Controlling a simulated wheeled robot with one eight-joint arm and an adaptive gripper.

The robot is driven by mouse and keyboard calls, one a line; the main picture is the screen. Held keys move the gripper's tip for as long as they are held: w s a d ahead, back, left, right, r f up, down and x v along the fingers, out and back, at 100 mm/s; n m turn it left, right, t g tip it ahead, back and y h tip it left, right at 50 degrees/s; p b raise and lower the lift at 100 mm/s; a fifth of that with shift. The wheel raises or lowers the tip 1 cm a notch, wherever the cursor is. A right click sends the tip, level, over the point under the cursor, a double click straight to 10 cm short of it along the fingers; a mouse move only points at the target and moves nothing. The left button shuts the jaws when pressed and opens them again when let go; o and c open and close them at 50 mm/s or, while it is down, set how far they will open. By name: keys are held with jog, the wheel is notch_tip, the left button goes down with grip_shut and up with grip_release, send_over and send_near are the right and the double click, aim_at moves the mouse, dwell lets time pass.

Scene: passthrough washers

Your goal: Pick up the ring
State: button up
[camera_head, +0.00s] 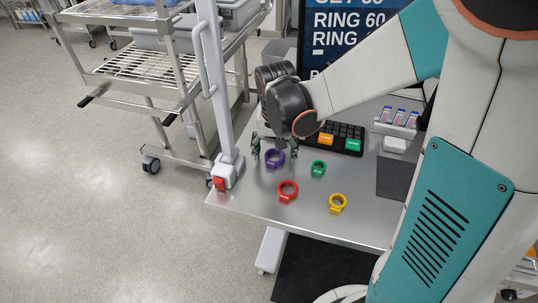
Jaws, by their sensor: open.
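Several rings lie on the metal table (245,202). The purple ring (274,163) is at the back left, partly covered by my gripper. The green ring (318,169) lies to its right. The red ring (287,191) is nearer the front edge, and the yellow ring (338,204) is at the front right. My gripper (268,158) is open, pointing down beside and over the purple ring, with one finger on its left. I cannot tell whether the fingers touch the ring.
A grey post (214,95) with a red-marked base stands at the table's left edge. A black keypad (343,137) with orange and green keys and a small rack (396,121) are behind the rings. A dark sign (345,30) rises at the back. A wire cart (125,70) stands left.

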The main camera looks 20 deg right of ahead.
jog(key=shift+w+f, duration=0.1)
jog(key=shift+f, duration=0.55)
jog(key=shift+r, duration=0.1)
jog(key=c, duration=1)
